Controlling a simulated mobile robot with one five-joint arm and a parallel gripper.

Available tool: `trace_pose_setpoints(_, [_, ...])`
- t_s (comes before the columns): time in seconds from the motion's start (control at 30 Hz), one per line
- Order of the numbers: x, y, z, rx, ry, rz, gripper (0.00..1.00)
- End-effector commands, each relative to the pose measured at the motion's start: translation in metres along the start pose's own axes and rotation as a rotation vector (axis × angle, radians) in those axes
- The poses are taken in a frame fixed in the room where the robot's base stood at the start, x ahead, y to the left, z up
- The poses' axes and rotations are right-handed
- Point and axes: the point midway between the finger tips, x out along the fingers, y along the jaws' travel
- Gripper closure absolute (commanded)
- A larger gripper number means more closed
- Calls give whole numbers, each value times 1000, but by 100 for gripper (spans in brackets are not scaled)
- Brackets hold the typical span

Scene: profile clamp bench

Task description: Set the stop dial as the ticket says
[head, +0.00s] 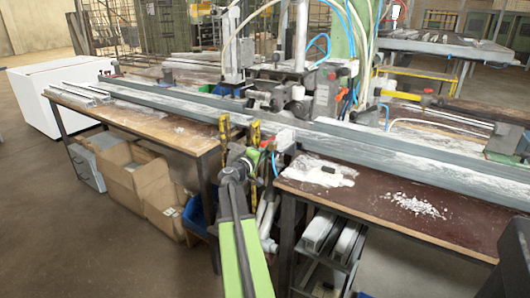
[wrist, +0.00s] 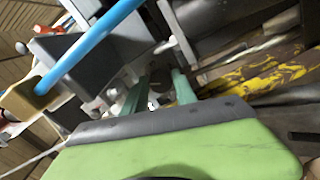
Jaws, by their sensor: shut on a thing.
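My gripper (wrist: 157,85) shows in the wrist view with its two teal fingers on either side of a small dark, round part that looks like the stop dial (wrist: 160,79). The fingers are shut on it, and they hide most of it. No mark or scale on it can be read. In the head view my gripper (head: 245,160) is at the gap between the two bench tops, beside the clamp fittings. The dial cannot be made out there. I cannot make out a readable ticket in either view.
A long grey profile (head: 400,165) runs across the wooden bench (head: 190,135) and the dark bench (head: 390,212). Yellow-black posts (head: 225,130) stand close to my gripper. A blue hose (wrist: 85,48) crosses the wrist view. Cardboard boxes (head: 140,185) stand under the left bench.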

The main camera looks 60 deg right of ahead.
Motion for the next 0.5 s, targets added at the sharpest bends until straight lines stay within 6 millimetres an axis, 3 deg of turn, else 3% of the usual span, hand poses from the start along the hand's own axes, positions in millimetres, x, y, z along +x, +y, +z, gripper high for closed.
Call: trace_pose_setpoints(0.5, [0,-1,-3,486,7,0,100])
